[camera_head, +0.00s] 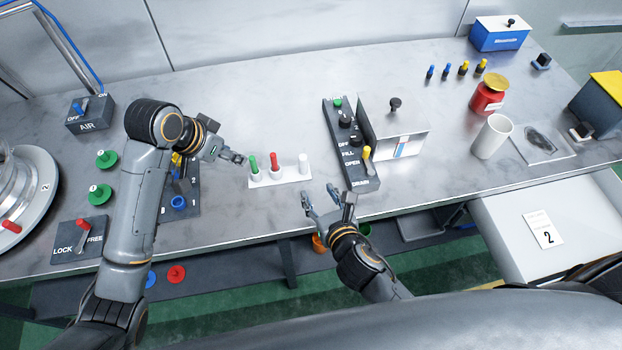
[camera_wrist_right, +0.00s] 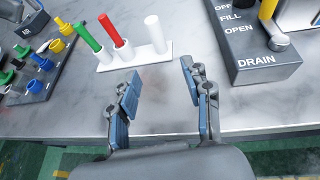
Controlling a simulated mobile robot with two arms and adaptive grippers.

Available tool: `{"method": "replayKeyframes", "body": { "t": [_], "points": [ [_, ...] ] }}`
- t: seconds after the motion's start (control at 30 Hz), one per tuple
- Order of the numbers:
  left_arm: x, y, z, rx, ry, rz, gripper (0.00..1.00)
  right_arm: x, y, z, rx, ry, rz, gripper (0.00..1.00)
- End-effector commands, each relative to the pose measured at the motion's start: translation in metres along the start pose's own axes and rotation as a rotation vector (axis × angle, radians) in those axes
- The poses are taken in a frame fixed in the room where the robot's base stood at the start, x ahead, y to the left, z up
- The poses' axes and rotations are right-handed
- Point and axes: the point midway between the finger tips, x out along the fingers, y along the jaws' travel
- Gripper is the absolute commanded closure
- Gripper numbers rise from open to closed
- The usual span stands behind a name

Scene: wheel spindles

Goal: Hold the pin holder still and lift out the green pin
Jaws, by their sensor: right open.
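The white pin holder (camera_head: 283,179) stands on the metal bench near the middle of the head view. It carries the green pin (camera_head: 253,164), a red pin (camera_head: 273,160) and a white post (camera_head: 303,163) in a row. The holder also shows in the right wrist view (camera_wrist_right: 135,61), with the green pin (camera_wrist_right: 88,37) at its left end. My left gripper (camera_head: 240,159) is just left of the green pin; whether its fingers are parted is too small to tell. My right gripper (camera_head: 320,199) is open and empty, in front of the holder's right end; its fingers (camera_wrist_right: 158,98) show apart.
A dark panel (camera_head: 186,204) with blue and yellow parts lies left of the holder, under my left arm. A control panel marked FILL, OPEN and DRAIN (camera_head: 347,142) stands to the right, beside a metal box (camera_head: 398,135). The bench in front of the holder is bare.

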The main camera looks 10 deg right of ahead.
Motion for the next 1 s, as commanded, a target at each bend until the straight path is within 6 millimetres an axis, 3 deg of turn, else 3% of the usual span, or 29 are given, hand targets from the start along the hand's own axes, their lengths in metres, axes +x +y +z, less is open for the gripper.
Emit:
{"method": "replayKeyframes", "body": {
  "t": [0.5, 0.7, 1.0],
  "points": [
    [0.0, 0.0, 0.0, 0.0, 0.0, 0.0, 0.62, 0.097, 0.001, 0.001, 0.003, -0.001, 0.001, 0.51],
    [0.0, 0.0, 0.0, 0.0, 0.0, 0.0, 0.62, 0.114, 0.001, 0.001, 0.002, -0.002, 0.001, 0.51],
    [0.0, 0.0, 0.0, 0.0, 0.0, 0.0, 0.62, 0.117, 0.001, 0.0, 0.001, -0.002, 0.002, 0.51]
  ]
}}
